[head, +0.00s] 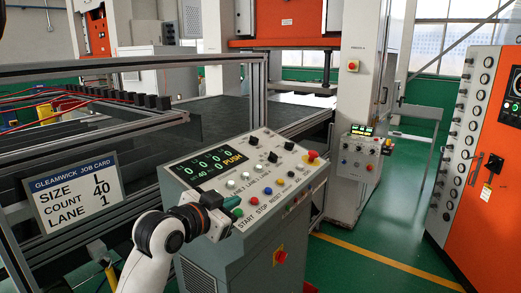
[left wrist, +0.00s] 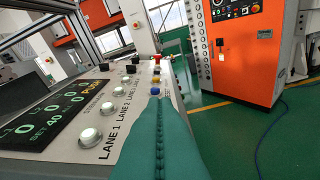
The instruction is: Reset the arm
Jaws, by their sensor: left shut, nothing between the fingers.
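My left arm comes in from the bottom left in the head view. Its gripper (head: 234,209) is shut and empty at the near left corner of the grey control console (head: 255,185), close to the panel. Its green fingers (left wrist: 165,130) fill the lower middle of the left wrist view, pressed together along a ridged seam. They point along the panel past the white lane buttons (left wrist: 89,136). Whether they touch the panel I cannot tell. The console's display (head: 208,163) shows green zeros, a 40 and yellow "PUSH". My right gripper is in neither view.
A job card (head: 75,190) reading count 40, lane 1 hangs on the metal frame at left. A red stop button (head: 311,157) tops the console's right end. An orange cabinet (head: 492,150) stands at right. Green floor with a yellow line is clear between them.

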